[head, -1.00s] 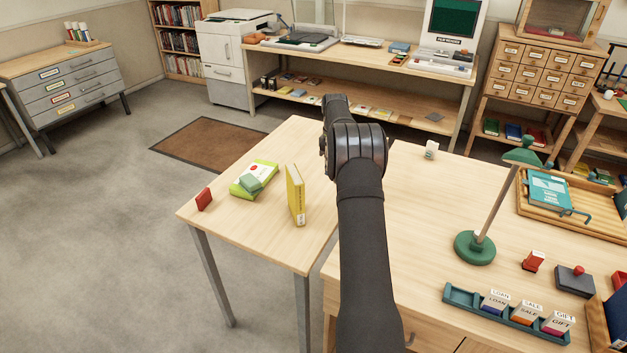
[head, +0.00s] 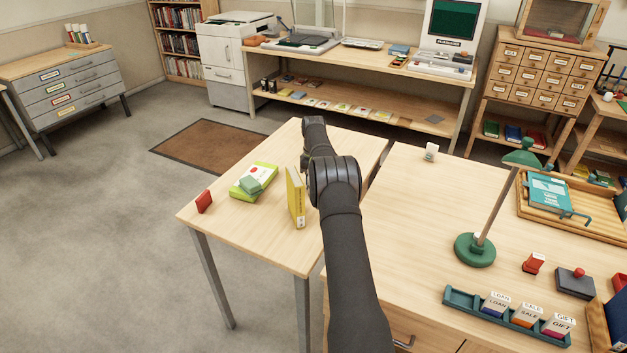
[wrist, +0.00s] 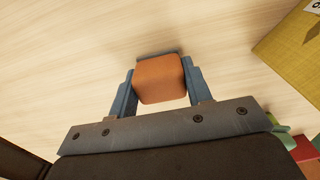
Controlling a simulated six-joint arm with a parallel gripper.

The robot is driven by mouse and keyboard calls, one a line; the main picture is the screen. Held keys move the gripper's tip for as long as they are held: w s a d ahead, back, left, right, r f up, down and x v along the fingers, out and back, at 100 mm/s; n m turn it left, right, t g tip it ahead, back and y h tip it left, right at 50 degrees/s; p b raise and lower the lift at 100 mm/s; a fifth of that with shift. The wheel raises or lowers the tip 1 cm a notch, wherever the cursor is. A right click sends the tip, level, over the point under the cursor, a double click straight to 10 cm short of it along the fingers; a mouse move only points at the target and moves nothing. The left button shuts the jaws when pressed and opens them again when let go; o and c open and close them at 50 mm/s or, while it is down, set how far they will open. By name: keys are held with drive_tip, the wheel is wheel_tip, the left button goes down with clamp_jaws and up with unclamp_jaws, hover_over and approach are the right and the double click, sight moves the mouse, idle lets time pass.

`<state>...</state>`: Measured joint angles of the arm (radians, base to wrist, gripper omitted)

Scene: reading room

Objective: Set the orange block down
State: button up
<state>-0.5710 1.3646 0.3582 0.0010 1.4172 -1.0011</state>
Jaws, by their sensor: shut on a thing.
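The orange block (wrist: 159,79) is between the two blue-grey fingers of my gripper (wrist: 157,88) in the wrist view. The gripper is shut on it. A pale wooden table top (wrist: 60,60) lies beyond the block; I cannot tell whether the block touches it. In the head view my arm hides the block and the fingers. The arm reaches over the left table (head: 260,240), right of the standing yellow book (head: 296,198).
The yellow book also shows at the wrist view's upper right (wrist: 290,42). A desk (head: 420,220) with a green lamp (head: 475,249) stands right.

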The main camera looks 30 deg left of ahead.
drive_tip(key=shift+f, duration=0.1)
drive_tip(key=o, duration=1)
wheel_tip(320, 180, up, 12)
wheel_tip(320, 180, down, 12)
drive_tip(key=shift+f, duration=0.1)
drive_tip(key=shift+r, duration=1.95)
drive_tip(key=shift+f, duration=0.1)
